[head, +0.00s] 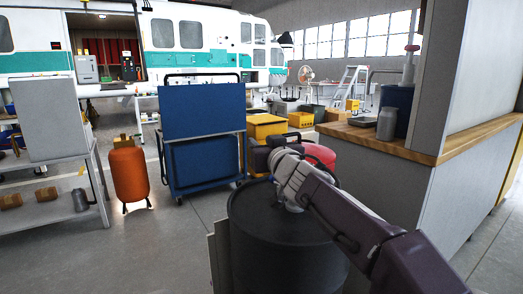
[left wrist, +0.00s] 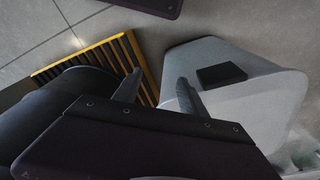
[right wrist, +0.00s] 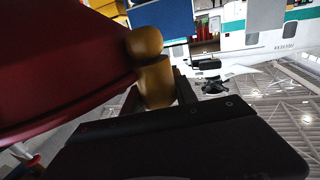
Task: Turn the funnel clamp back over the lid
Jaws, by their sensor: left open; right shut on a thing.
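The black drum (head: 285,245) stands in front of me in the head view, under my right arm. A red rounded part (head: 320,156), seemingly the funnel or its lid, shows past my right wrist; it fills the left of the right wrist view (right wrist: 60,60). A brass-coloured piece with a round knob (right wrist: 145,42), apparently the funnel clamp, stands beside the red part. My right gripper (right wrist: 158,92) is shut on this piece; in the head view my wrist hides the grip. My left gripper (left wrist: 158,90) is open and empty, and out of the head view.
A wooden-topped counter (head: 395,148) with a grey bottle stands close on the right. A blue cart (head: 203,130), an orange tank (head: 129,175) and a grey shelf (head: 60,205) stand beyond. A yellow-edged grating (left wrist: 140,65) shows below my left gripper.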

